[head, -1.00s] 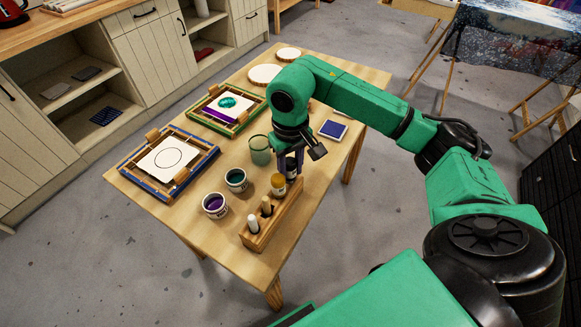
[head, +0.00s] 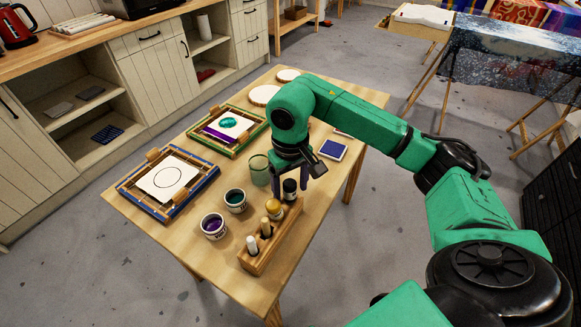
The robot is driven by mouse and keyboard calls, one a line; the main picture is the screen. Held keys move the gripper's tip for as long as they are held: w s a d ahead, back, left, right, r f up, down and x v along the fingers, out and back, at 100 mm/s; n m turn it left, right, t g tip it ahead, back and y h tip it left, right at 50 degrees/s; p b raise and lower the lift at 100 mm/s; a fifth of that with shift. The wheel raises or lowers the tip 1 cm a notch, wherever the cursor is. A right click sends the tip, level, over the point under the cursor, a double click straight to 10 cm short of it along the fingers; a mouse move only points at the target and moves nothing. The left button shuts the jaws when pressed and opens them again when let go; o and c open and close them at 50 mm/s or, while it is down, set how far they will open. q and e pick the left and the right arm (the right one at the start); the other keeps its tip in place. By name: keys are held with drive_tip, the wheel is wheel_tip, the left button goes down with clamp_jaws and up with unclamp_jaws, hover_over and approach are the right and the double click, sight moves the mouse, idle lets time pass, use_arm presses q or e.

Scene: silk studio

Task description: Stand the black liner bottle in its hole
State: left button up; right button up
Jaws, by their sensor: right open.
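The black liner bottle (head: 290,188) has a dark cap and a pale band. It looks upright at the far end of the wooden bottle rack (head: 262,259). Its base is hidden behind the yellow bottle and the rack, so I cannot tell how deep it sits in the hole. My right gripper (head: 291,184) points down with its fingers open, one on each side of the bottle. A yellow bottle (head: 274,209), a tan-topped bottle (head: 266,228) and a white bottle (head: 252,246) stand in the rack. My left gripper is out of view.
A purple paint pot (head: 213,226), a teal pot (head: 235,201) and a green glass jar (head: 259,170) stand left of the rack. Two framed screens, blue (head: 206,184) and green (head: 256,131), lie farther left. A blue pad (head: 332,149) lies right of the gripper.

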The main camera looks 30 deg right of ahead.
wheel_tip(320, 180, up, 8)
drive_tip(key=shift+r, duration=0.1)
wheel_tip(320, 180, up, 5)
drive_tip(key=shift+r+p, duration=0.15)
drive_tip(key=shift+p, duration=0.8)
